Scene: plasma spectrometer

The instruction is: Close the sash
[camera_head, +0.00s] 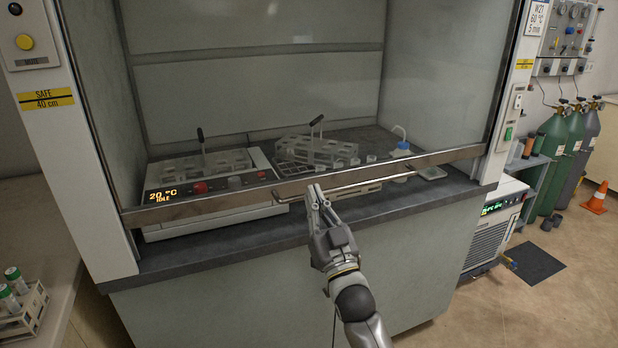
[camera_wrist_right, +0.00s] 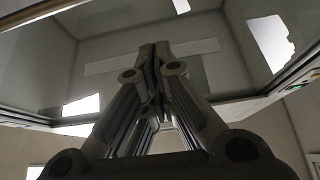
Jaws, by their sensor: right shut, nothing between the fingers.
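The fume hood's glass sash (camera_head: 440,90) has a metal bottom rail (camera_head: 240,197) that runs across the hood front, a little above the worktop. A bar handle (camera_head: 362,188) is fixed along the rail. My right gripper (camera_head: 316,190) is shut and empty, its fingertips at the left part of the handle and rail. I cannot tell whether they touch. In the right wrist view the shut fingers (camera_wrist_right: 158,55) point up toward the hood, with the rail edge out of clear sight. My left gripper is not in view.
Inside the hood stand a heater block (camera_head: 215,178) reading 20 °C, a clear rack (camera_head: 315,150) and a wash bottle (camera_head: 401,145). A tube rack (camera_head: 25,310) is at lower left. A chiller (camera_head: 492,230) and gas cylinders (camera_head: 575,140) stand at right. The sill (camera_head: 215,243) is clear.

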